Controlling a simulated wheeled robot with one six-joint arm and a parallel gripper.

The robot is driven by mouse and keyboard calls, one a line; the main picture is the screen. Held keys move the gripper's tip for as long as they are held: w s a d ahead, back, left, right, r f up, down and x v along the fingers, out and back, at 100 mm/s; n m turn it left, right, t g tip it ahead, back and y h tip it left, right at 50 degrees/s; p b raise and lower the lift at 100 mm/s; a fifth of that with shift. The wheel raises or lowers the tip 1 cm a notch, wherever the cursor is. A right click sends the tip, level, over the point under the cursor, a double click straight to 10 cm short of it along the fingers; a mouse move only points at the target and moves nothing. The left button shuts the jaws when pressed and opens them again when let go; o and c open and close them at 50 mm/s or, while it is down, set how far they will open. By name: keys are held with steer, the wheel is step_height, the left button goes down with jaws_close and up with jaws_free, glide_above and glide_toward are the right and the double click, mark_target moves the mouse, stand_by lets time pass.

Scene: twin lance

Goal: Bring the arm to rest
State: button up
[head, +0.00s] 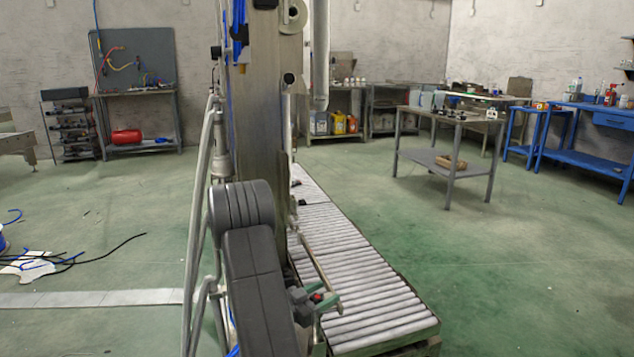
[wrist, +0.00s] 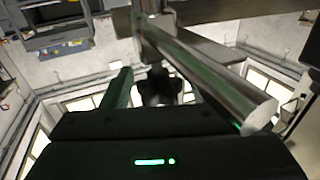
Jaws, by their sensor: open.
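My arm's dark grey links rise in front of a tall metal column (head: 258,120) in the head view. My gripper (head: 328,304) is at the right of the arm, low and above the near part of the roller conveyor (head: 375,290). Its greenish fingers are beside a thin tan bar (head: 318,262); I cannot tell whether they touch it. In the wrist view my gripper (wrist: 160,88) is open, with its fingers apart. A shiny metal bar (wrist: 222,82) crosses close in front of the right finger. Nothing is seen held between the fingers.
A slanted metal frame (head: 198,200) stands just left of my arm. A grey table (head: 450,120) and a blue bench (head: 590,135) stand at the right. Cables (head: 70,260) lie on the floor at the left. The green floor at the right front is clear.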

steer(key=shift+w+d+n+t+y, duration=0.1)
steer(key=shift+w+n+t+y, duration=0.1)
steer(key=shift+n+t+y, duration=0.35)
steer(key=shift+r+m+g+h, duration=0.1)
steer(key=shift+m+g+h, duration=0.25)
steer(key=shift+m+h, duration=0.1)
